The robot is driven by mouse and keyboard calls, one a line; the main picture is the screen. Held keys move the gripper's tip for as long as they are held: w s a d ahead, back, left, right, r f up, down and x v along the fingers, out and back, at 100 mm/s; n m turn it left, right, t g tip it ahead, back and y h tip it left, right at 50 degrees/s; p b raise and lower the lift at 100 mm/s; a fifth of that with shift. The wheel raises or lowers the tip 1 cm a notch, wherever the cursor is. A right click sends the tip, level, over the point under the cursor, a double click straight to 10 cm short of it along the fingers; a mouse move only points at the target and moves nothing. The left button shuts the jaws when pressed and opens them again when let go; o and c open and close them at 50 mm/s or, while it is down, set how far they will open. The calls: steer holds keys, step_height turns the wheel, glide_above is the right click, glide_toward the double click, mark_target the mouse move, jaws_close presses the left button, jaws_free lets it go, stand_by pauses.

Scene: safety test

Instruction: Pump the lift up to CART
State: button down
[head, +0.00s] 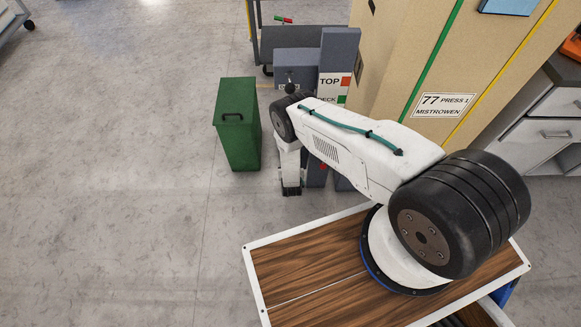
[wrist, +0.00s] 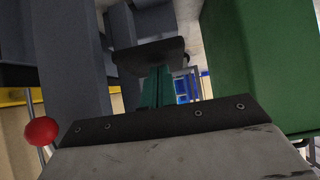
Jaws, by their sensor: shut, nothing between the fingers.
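No CART mark is readable. My gripper (head: 291,190) points down close to the lift's left front, shut and empty. In the wrist view its narrow teal fingers (wrist: 157,88) lie together, with a dark flat plate (wrist: 150,55) at their far end. I cannot tell whether they touch it. A red ball knob (wrist: 41,131) on a thin rod shows at lower left. My arm hides the lift's lower part.
A green bin (head: 237,140) stands just left of my gripper and fills the right of the wrist view. A tan cabinet (head: 410,60) marked 77 PRESS 1 stands at right. A wood-topped surface (head: 310,270) is in front. Open floor lies left.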

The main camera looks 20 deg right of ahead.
steer(key=f, duration=0.1)
steer(key=s+f, duration=0.1)
steer(key=f, duration=0.1)
steer(key=shift+s+a+f, duration=0.1)
steer(key=shift+s+a, duration=0.1)
stand_by(0.5)
steer(key=r+v, duration=0.1)
steer(key=v, duration=1.2)
steer(key=shift+w, duration=0.35)
